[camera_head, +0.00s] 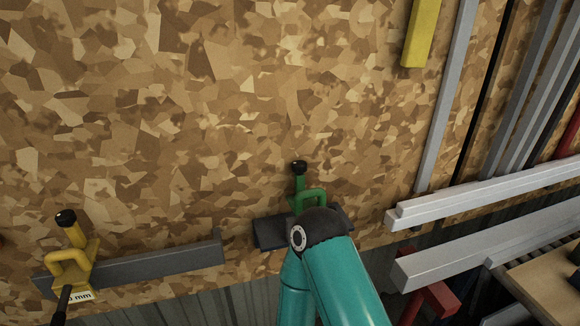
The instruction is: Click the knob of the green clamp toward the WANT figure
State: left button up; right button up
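The green clamp (313,194) sits on a short dark bar near the lower middle of the head view. Its upright post (299,184) ends in a black knob at the top. My teal arm rises from the bottom edge, and its dark joint covers the clamp's lower right part. No gripper fingers show, so I cannot tell where either gripper is relative to the knob. No WANT figure on the green clamp can be read here.
A yellow clamp (72,258) with a black knob and a partly hidden "mm" label sits on a grey bar (160,266) at lower left. Pale beams (480,203) and a red part (435,300) lie at right. A yellow bar (421,35) is at upper right. The speckled board is bare at upper left.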

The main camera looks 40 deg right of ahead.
aim_at(298, 167)
jog(key=z, duration=0.05)
jog(key=k, duration=0.9)
jog(key=z, duration=1.15)
jog(key=i, duration=1)
jog(key=z, duration=0.1)
